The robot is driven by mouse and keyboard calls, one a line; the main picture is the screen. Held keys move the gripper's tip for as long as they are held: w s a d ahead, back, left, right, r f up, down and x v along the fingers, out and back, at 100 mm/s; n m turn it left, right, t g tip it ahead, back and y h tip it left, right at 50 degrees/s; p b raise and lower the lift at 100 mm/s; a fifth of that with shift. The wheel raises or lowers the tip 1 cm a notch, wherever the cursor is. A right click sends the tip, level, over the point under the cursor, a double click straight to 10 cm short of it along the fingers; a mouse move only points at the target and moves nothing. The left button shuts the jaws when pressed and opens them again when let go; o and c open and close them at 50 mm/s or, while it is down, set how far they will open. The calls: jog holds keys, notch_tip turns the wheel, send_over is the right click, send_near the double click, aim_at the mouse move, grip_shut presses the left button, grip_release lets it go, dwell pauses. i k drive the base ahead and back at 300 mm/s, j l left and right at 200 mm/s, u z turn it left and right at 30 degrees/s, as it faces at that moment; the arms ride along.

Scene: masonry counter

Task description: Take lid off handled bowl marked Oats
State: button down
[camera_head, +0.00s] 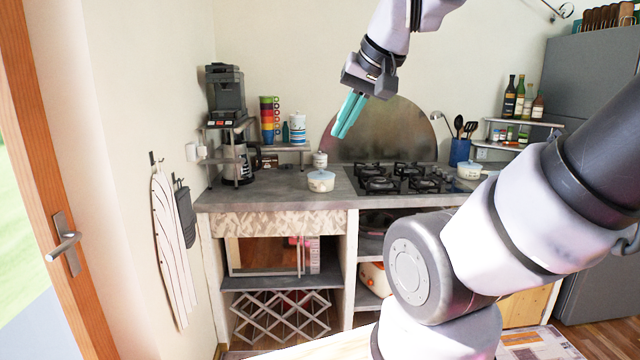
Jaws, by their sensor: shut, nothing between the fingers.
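A small pale bowl with a handle and a lid (321,182) stands on the counter, just left of the stove. A similar lidded bowl (468,171) stands at the right of the stove, partly by my arm. Any marking on either bowl is too small to read, so I cannot tell which says Oats. My gripper (341,134) has teal fingers pointing down and left. It is shut and empty, held in the air above and slightly right of the left bowl in the picture, apart from it.
A small jar (320,159) stands right behind the left bowl. The black stove (400,180) lies to its right. A coffee machine (226,95), stacked cups (269,118) and a striped canister (297,127) are at the left. The counter (265,192) is bare left of the bowl.

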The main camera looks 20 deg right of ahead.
aim_at(320, 175)
jog(key=i+l+z, duration=0.1)
jog(key=i+z, duration=0.15)
jog(key=i, duration=0.75)
jog(key=i+j+z, duration=0.1)
jog(key=i+z, duration=0.2)
jog(key=i, duration=0.75)
